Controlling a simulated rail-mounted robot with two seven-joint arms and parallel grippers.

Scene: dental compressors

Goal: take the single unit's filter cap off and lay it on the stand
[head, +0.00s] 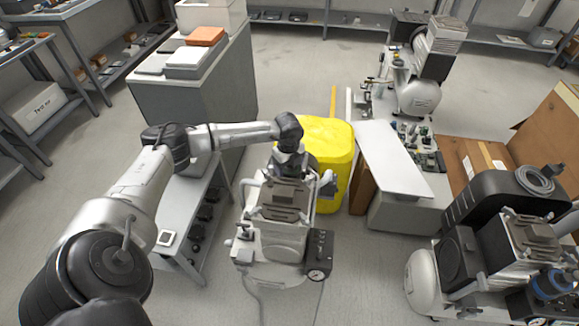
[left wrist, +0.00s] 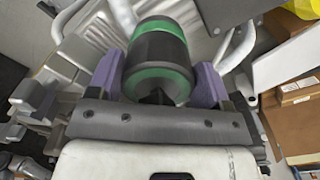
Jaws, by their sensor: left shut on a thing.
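The single unit (head: 283,215), a pale compressor with a dark finned head, stands on the floor in the middle of the head view. My left gripper (head: 290,158) is over its far end, and the arm largely hides the cap there. In the left wrist view, my left gripper (left wrist: 158,75) is shut on the filter cap (left wrist: 158,48), a black cylinder with green bands, between purple finger pads. Whether the cap is still seated on the unit cannot be told. A low grey stand (head: 190,225) with a shelf is left of the unit. My right gripper is out of view.
A yellow bin (head: 330,150) stands just behind the unit. A grey cabinet (head: 190,95) is at the back left, a white panel (head: 390,160) at the right. A larger compressor (head: 490,245) and cardboard boxes (head: 475,165) fill the right side. A hose lies on the floor in front.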

